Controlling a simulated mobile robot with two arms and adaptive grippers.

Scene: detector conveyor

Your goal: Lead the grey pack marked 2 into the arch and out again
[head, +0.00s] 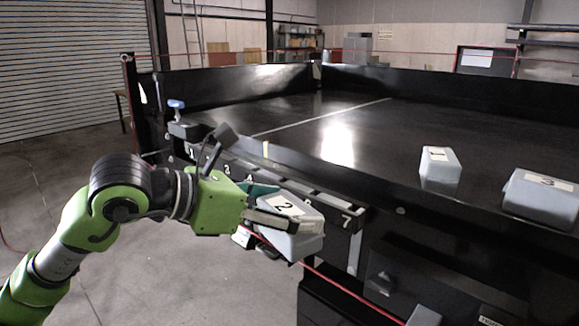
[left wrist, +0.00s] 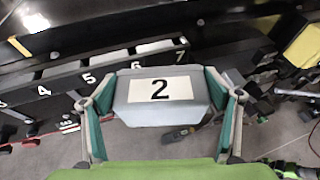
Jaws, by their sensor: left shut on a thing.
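My left gripper (head: 284,208) is shut on the grey pack marked 2 (head: 299,240), in the air just in front of the black table's near side. In the left wrist view the pack (left wrist: 160,112) sits between the two fingers, its white label with the 2 facing the camera. The pack looks tilted in the head view. Its underside is hidden. I cannot make out an arch in either view. My right gripper is not in view.
A pack marked 1 (head: 440,165) and a pack marked 3 (head: 541,198) rest on the black table (head: 300,128), which has raised walls. A numbered rack (left wrist: 60,88) runs along its near side, close to the held pack. Open floor (head: 190,270) lies at the left.

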